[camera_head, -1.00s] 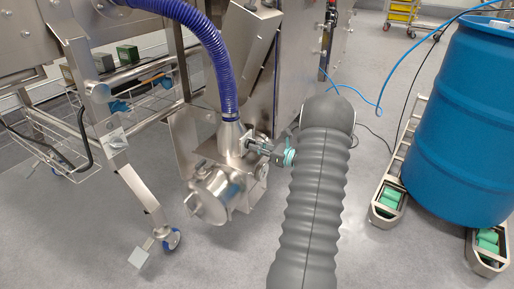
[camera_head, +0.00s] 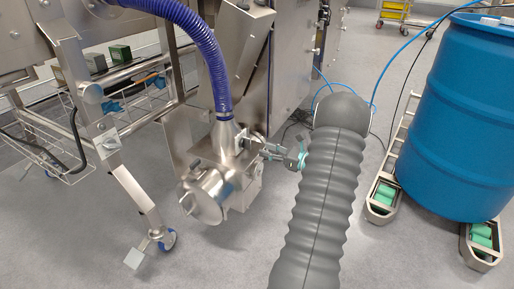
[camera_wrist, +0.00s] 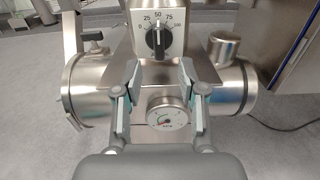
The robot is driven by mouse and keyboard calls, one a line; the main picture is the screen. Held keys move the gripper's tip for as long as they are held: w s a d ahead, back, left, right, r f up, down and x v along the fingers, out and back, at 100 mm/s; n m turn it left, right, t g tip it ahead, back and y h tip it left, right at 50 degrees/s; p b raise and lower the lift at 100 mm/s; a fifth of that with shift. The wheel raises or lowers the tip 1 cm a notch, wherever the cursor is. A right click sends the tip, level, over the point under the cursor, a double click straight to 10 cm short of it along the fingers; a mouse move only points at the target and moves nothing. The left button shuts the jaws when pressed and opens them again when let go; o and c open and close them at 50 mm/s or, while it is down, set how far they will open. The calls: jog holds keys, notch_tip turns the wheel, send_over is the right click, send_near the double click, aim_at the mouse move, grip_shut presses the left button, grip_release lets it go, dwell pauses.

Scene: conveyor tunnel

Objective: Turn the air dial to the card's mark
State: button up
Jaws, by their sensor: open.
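The air dial (camera_wrist: 157,38) is a black knob with a white pointer line on a pale square plate. Its scale runs from 0 to 100, and the pointer is upright, at about 50. My gripper (camera_wrist: 160,68) is open in the wrist view, its two fingers apart below the dial, with nothing held between them. In the head view my gripper (camera_head: 265,151) is beside the steel machine housing (camera_head: 213,190), and the dial's face cannot be made out there. I cannot identify the card in either view.
A round pressure gauge (camera_wrist: 166,117) shows between the fingers, lower down. A purple-blue hose (camera_head: 213,60) enters the housing from above. A blue barrel (camera_head: 463,125) stands at the right, with a thin blue air line (camera_head: 392,75) beside it. Grey floor is clear in front.

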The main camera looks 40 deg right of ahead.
jog(key=v, duration=0.5)
